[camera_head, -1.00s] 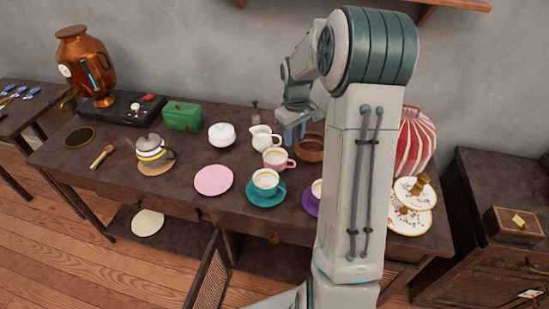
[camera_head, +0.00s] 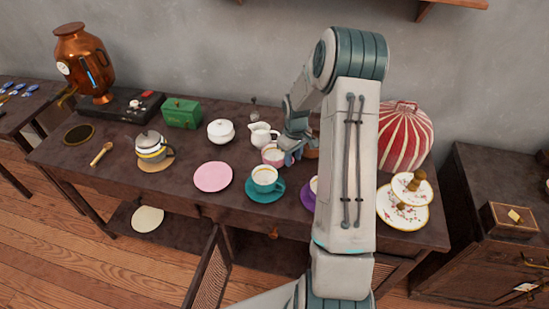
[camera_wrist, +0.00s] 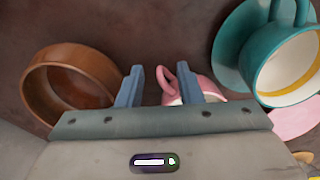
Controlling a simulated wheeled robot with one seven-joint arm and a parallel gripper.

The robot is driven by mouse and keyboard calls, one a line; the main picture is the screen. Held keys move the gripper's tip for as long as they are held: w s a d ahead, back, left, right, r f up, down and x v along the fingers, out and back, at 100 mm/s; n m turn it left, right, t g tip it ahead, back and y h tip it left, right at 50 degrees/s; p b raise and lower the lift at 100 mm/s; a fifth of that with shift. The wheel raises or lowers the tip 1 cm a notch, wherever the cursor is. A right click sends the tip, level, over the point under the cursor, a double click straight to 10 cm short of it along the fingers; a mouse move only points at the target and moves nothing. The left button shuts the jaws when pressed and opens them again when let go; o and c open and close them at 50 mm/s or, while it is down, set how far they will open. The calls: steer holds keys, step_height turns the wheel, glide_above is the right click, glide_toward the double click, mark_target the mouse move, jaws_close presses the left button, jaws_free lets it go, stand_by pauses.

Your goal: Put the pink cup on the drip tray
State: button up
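The pink cup (camera_head: 271,154) stands on the table among the other cups, partly hidden by my gripper (camera_head: 290,155) at its right side. In the wrist view my gripper (camera_wrist: 160,76) is open, its two blue fingers apart. The handle of the pink cup (camera_wrist: 167,80) shows between the fingertips, nearer the right finger. The cup's body is partly hidden behind that finger. I cannot tell whether a finger touches it. A dark round disc with a brass-coloured rim, which looks like the drip tray (camera_head: 79,134), lies at the table's left, below the copper urn's tap (camera_head: 67,96).
A teal cup (camera_head: 265,178) on a teal saucer stands in front of the pink cup. A white creamer (camera_head: 262,134) is behind it and a wooden bowl (camera_wrist: 70,88) beside my gripper. A pink saucer (camera_head: 213,177), teapot (camera_head: 150,145) and wooden spoon (camera_head: 101,154) lie leftward.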

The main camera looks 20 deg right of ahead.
steer(key=shift+f, duration=1.25)
jaws_close()
steer(key=shift+r, duration=0.1)
